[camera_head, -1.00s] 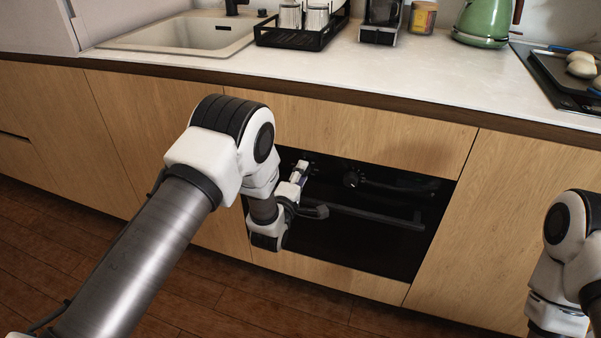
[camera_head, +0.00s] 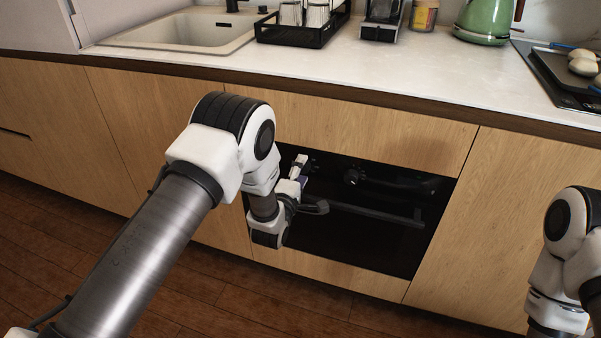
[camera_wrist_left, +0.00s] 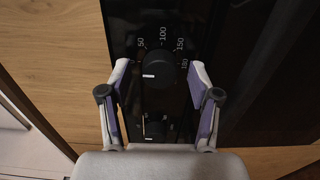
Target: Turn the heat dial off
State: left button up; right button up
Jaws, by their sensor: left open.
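The heat dial (camera_wrist_left: 158,70) is a round black knob on the black oven front, with white numbers 50, 100, 150 and 180 around it. In the left wrist view its white mark sits at the lower left of the knob face. My left gripper (camera_wrist_left: 160,76) is open, with one finger on each side of this dial; I cannot tell whether the pads touch it. In the head view my left gripper (camera_head: 302,168) is at the upper left of the oven front (camera_head: 370,240), and it hides the dial from there. My right gripper is out of view; only its arm shows at the right edge.
A second black knob (camera_wrist_left: 155,131) sits below the dial in the left wrist view. Another knob (camera_head: 351,177) and the oven handle (camera_head: 375,215) show in the head view. Wooden cabinet fronts (camera_head: 500,220) flank the oven, under the white counter (camera_head: 400,70).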

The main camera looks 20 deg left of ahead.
pick_arm(q)
jog(key=s, duration=1.2)
jog(key=shift+a, duration=0.2)
jog(key=shift+f, duration=0.1)
jog(key=s+a+f+m+g+y, duration=0.1)
jog(key=s+a+f+g, duration=0.1)
jog(key=s+f+g, duration=0.35)
jog(key=s+a+f+m+g, duration=0.2)
jog(key=s+a+f, duration=0.1)
jog(key=s+f, duration=0.5)
jog(key=s+f+m+g, duration=0.4)
jog(key=s+m+g, duration=0.15)
jog(key=s, duration=0.45)
jog(key=s+f+m+g, duration=0.45)
jog(key=s+m, duration=0.25)
jog(key=s, duration=0.2)
notch_tip(320, 180, up, 20)
jog(key=m+p, duration=0.2)
jog(key=p, duration=1.7)
jog(key=shift+s+d+r+p, duration=0.15)
jog(key=shift+s+d+p, duration=0.2)
jog(key=shift+s+p, duration=0.05)
